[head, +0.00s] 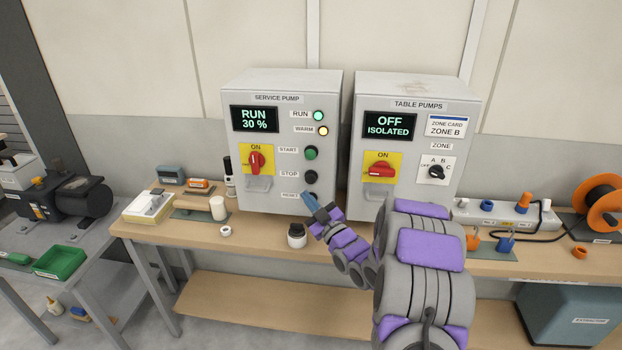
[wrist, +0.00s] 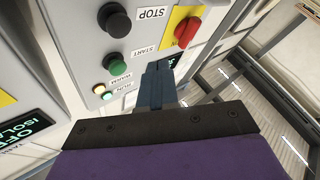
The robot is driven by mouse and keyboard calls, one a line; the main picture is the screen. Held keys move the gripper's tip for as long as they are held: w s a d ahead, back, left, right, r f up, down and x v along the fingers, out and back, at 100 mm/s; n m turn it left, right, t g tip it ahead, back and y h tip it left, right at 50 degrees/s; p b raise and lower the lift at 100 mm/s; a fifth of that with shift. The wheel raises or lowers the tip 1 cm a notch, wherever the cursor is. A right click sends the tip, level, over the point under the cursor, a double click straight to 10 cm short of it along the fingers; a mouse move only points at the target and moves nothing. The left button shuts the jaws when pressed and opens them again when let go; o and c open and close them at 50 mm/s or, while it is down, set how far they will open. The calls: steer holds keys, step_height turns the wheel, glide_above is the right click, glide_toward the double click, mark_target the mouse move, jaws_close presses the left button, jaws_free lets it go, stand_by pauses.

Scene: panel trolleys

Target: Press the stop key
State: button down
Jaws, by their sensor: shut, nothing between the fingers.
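The black stop key (head: 311,177) sits beside the STOP label on the grey service pump panel (head: 235,150), below the green start key (head: 311,153). The panel's display (head: 255,119) reads RUN 30 %, and its green RUN lamp (head: 318,115) and yellow WARM lamp (head: 323,131) look lit. My gripper (head: 308,197) is shut and empty, its blue fingers just below the stop key in the head view. In the wrist view the stop key (wrist: 114,21) is clear of my gripper (wrist: 156,82), up and left of the fingers; no contact shows. My gripper partly hides the panel's lowest label area.
The table pumps panel (head: 362,150) stands to the right, its display reading OFF ISOLATED. Red switches on yellow plates (head: 256,161) (head: 381,168) are on both panels. A small dark-topped jar (head: 297,236) stands on the wooden bench (head: 255,232) below my gripper.

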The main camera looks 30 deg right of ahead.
mark_target(310, 179)
steer(key=w+d, duration=0.1)
steer(key=w, duration=0.1)
steer(key=w+d+p, duration=0.1)
steer(key=w+d, duration=0.1)
steer(key=shift+a, duration=0.25)
steer(key=shift+d, duration=0.2)
stand_by(0.6)
steer(key=shift+a, duration=0.1)
stand_by(1.0)
steer(key=shift+w+d+r, duration=0.1)
steer(key=shift+w+d, duration=0.15)
steer(key=shift+w, duration=0.05)
